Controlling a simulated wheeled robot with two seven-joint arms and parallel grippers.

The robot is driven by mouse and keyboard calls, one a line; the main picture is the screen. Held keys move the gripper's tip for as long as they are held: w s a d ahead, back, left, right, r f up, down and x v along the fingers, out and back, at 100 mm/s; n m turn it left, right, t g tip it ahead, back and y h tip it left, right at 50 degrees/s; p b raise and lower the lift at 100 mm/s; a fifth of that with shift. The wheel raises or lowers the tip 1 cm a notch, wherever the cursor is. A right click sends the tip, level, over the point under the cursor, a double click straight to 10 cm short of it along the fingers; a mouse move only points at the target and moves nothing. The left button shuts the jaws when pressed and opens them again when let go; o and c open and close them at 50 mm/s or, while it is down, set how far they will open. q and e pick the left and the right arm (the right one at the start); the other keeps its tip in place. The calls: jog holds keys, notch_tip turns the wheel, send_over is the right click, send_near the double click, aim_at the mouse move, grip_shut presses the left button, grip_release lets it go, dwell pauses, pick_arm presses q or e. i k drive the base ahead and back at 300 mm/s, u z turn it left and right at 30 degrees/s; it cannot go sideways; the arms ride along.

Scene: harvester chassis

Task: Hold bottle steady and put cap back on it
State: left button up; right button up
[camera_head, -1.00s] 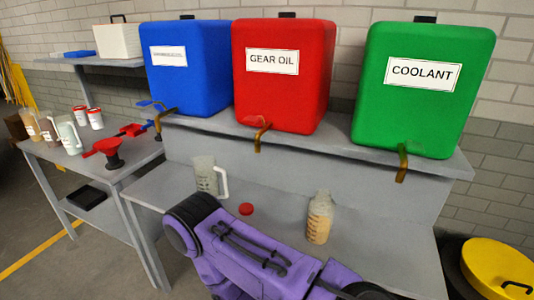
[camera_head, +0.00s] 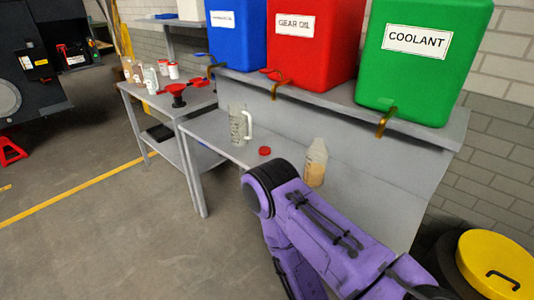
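A clear bottle (camera_head: 315,165) with tan liquid in its lower part stands upright on the grey bench (camera_head: 208,132). Its top looks open, with no cap on it. A red cap (camera_head: 264,151) lies on the bench to the left of the bottle. My purple arm comes in from the lower right and bends in front of the bench, below the bottle and cap. It covers part of the bench front. No gripper fingers show in the view.
A clear jug (camera_head: 240,125) with a white handle stands left of the cap. Blue (camera_head: 236,32), red (camera_head: 310,45) and green (camera_head: 425,65) containers with taps sit on the shelf above. A side table (camera_head: 150,100) holds a red funnel (camera_head: 178,94) and several containers. A yellow-lidded drum (camera_head: 497,265) stands at the lower right.

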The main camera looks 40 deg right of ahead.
aim_at(317, 154)
jog(key=z, duration=1.85)
jog(key=i, duration=0.05)
